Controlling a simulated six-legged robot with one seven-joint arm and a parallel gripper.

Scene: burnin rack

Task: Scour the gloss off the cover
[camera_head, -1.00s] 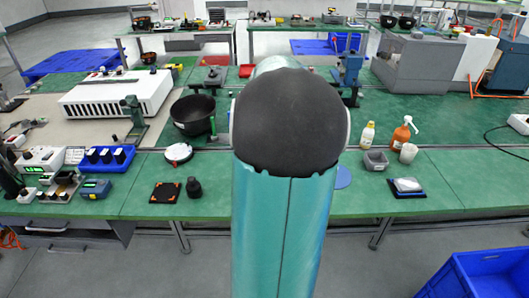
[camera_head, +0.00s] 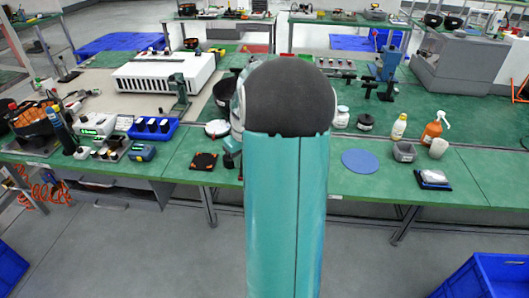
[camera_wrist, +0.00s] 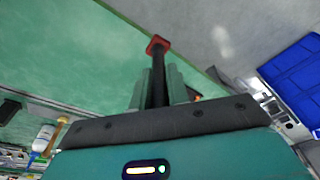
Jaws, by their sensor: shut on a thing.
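In the wrist view my gripper (camera_wrist: 158,88) is shut on a dark, narrow bar with a red end (camera_wrist: 158,45). The bar points away from the wrist, and green surface lies behind it. I cannot tell whether its red end touches anything. In the head view my arm hides most of the gripper area; a dark teal shape shows at the arm's left edge, and I cannot tell what it is. No cover is certain. A black square plate with orange corners (camera_head: 203,161) lies flat near the front edge of the green bench (camera_head: 290,180).
A blue disc (camera_head: 361,161), a grey tub (camera_head: 404,152), a spray bottle (camera_head: 434,128) and a dark pad with a white packet (camera_head: 433,179) lie right of my arm. A white instrument (camera_head: 164,72) stands behind. A blue crate (camera_head: 490,262) is at lower right.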

